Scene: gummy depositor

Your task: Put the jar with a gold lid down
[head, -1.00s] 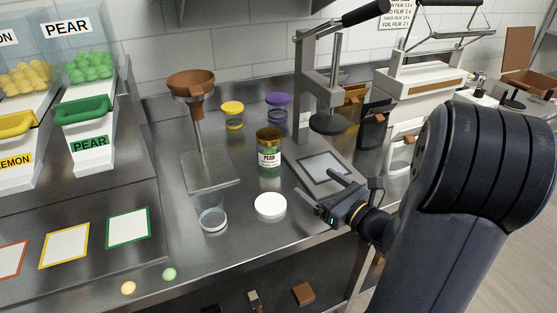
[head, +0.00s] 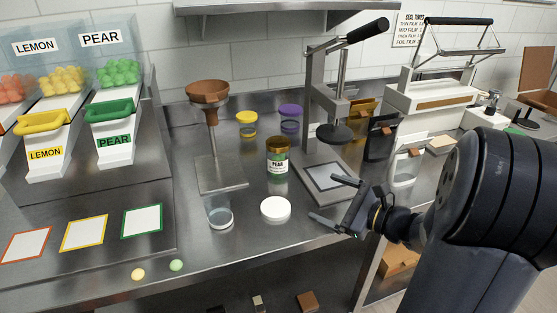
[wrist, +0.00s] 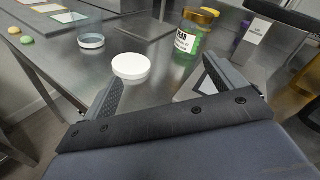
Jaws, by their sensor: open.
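The jar with a gold lid (head: 278,158) stands upright on the steel counter, with a green "PEAR" label.
A press (head: 325,178) stands right of the jar, and a funnel stand (head: 221,174) left. A clear glass cup (head: 219,214) sits near the front edge. Yellow-lidded (head: 246,121) and purple-lidded (head: 290,116) jars stand behind. Two gummies (head: 157,270) lie front left.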

